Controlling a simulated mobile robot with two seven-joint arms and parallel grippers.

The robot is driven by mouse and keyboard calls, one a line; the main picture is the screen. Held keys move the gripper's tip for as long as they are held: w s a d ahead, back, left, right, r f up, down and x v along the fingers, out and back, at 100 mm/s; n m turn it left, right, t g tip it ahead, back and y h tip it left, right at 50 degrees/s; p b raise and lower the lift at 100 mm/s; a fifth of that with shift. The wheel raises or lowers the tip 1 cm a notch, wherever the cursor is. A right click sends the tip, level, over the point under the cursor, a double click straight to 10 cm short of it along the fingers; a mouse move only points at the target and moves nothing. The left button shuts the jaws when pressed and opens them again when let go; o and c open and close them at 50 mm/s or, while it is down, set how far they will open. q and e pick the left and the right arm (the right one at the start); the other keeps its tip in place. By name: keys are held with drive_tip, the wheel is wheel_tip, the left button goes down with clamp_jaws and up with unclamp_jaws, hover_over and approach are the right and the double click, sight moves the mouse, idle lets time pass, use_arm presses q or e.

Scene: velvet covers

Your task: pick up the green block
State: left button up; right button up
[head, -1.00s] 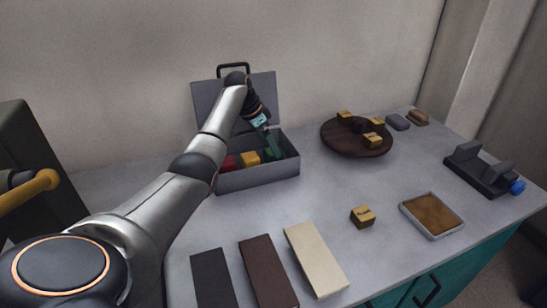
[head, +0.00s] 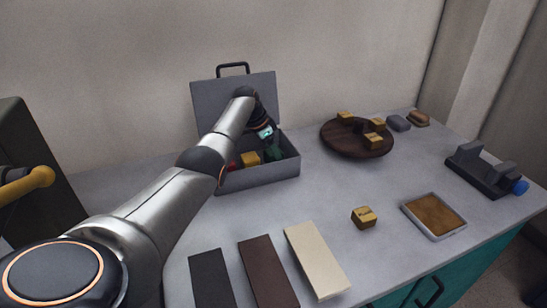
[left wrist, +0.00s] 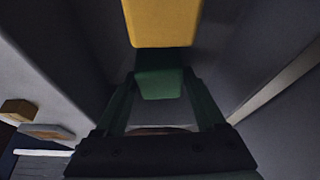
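The green block (left wrist: 160,83) shows in the left wrist view between the fingertips of my left gripper (left wrist: 160,92). The fingers lie close along its two sides. I cannot tell whether they press on it. In the head view my left gripper (head: 272,148) reaches down into the open grey box (head: 262,179), and the green block cannot be told apart from the greenish fingers there. A yellow block (head: 250,158) lies left of the gripper in the box; it also shows just beyond the green block in the left wrist view (left wrist: 162,22). My right gripper is out of view.
The box lid (head: 210,103) stands up behind. A red block (head: 231,166) is partly hidden by my arm. A dark round tray (head: 350,149) with several small blocks is to the right. Three flat slabs (head: 318,262) lie in front. The table between is mostly clear.

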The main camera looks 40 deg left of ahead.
use_arm(q)
drive_tip(key=c, duration=1)
